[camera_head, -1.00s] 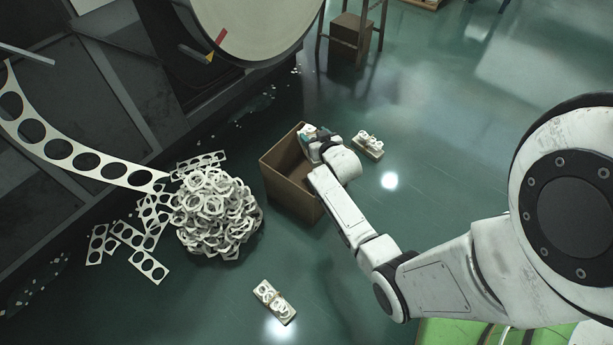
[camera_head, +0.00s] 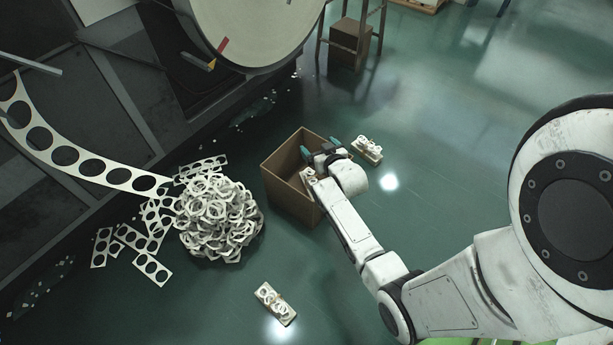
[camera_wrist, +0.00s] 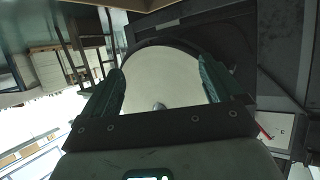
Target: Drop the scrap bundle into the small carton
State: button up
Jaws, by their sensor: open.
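The small carton (camera_head: 285,196) is an open brown box standing on the floor at the centre of the head view. My gripper (camera_head: 318,151) is over its far right side, with its teal fingers spread apart. The wrist view shows the gripper (camera_wrist: 161,68) open and nothing between the fingers. A pale scrap bundle with dark holes (camera_head: 308,178) shows at the carton's opening, next to my wrist and apart from the fingers. It is partly hidden, and I cannot tell whether it lies on the bottom or against the wall.
Bundles lie right of the carton (camera_head: 367,150) and on the near floor (camera_head: 275,303). A heap of scrap rings (camera_head: 220,222) and a punched strip (camera_head: 90,166) are on the left. A stand with a box (camera_head: 352,42) is behind.

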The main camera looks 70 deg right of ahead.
jog(key=p+v, duration=0.2)
jog(key=v, duration=0.4)
jog(key=shift+s+a+r+p, duration=0.2)
jog(key=shift+s+p, duration=0.1)
jog(key=shift+p, duration=0.05)
jog(key=shift+a, duration=0.1)
